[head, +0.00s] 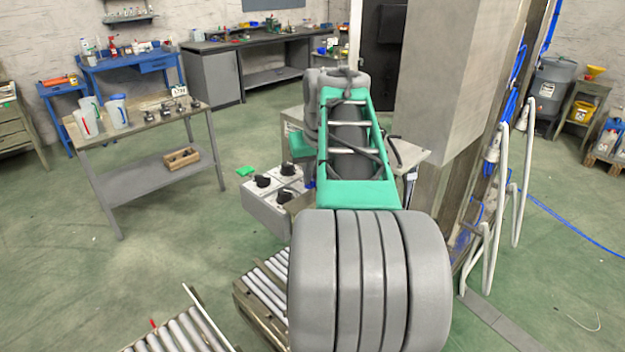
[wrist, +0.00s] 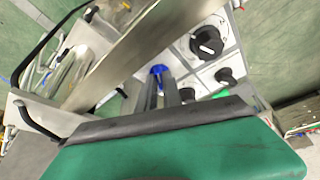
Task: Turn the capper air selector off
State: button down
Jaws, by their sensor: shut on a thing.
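A light grey control box (head: 262,212) with several black rotary knobs stands left of my arm in the head view. One black knob (wrist: 206,41) with a white pointer mark shows clearly in the wrist view, and another (wrist: 225,76) is below it. My gripper (wrist: 160,82) has its two grey fingers close together around a small blue part (wrist: 158,72), which looks like a knob and is mostly hidden. In the head view, a bit of blue (head: 310,184) shows at the box's right side. No label is readable, so I cannot tell which knob is the capper air selector.
A metal plate (wrist: 135,55) crosses the wrist view close to the fingers. Roller conveyors (head: 180,332) lie in front of the box. A workbench with jugs (head: 150,122) stands to the left, with open green floor between. A steel column (head: 450,80) stands to the right.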

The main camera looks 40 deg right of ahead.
jog(key=shift+m, duration=0.3)
jog(key=c, duration=1.5)
grip_release()
jog(key=v, duration=0.7)
jog(key=shift+a+r+p, duration=0.2)
jog(key=shift+r+p, duration=0.15)
jog(key=shift+r, duration=0.05)
jog(key=shift+s, duration=0.1)
